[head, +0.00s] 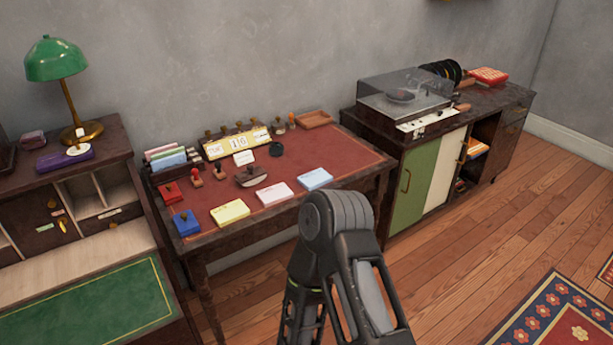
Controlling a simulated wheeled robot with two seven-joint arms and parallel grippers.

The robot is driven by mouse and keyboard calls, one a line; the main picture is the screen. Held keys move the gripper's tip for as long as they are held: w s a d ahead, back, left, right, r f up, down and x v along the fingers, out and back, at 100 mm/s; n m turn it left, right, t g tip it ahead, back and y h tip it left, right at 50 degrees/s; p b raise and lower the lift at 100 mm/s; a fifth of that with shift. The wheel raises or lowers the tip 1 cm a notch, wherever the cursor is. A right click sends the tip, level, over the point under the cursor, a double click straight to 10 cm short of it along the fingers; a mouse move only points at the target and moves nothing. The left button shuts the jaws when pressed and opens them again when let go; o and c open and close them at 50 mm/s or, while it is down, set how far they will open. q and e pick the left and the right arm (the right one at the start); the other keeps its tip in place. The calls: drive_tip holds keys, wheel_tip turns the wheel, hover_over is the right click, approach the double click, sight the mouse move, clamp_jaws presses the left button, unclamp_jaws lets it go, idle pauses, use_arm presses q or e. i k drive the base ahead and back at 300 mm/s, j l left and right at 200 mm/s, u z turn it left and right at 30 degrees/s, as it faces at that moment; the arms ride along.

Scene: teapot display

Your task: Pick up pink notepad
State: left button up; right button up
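The pink notepad (275,194) lies flat on the red-topped desk (340,155), near its front edge. It sits between a yellow notepad (230,212) on its left and a light blue notepad (315,179) on its right. Nothing covers the pink notepad. A dark arm link of mine rises from the bottom of the head view, in front of the desk and to the right of the notepad. Neither gripper shows in the head view.
A dark rocker blotter (250,177) lies behind the pink notepad. Stamps, a block calendar (238,143) and a card holder (170,163) line the back. Red and blue boxes (187,223) stand left. A record-player cabinet (430,180) is right; a lamp (57,70) is left.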

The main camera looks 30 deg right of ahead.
sight(271, 195)
drive_tip(key=u, duration=0.2)
drive_tip(key=l+u, duration=0.9)
drive_tip(key=l, duration=0.25)
drive_tip(key=k+l, duration=0.1)
drive_tip(key=l, duration=0.3)
drive_tip(key=k+l, duration=0.1)
drive_tip(key=l, duration=0.3)
drive_tip(key=l+u, duration=0.1)
drive_tip(key=l, duration=0.3)
drive_tip(key=k+l, duration=0.15)
drive_tip(key=l, duration=0.25)
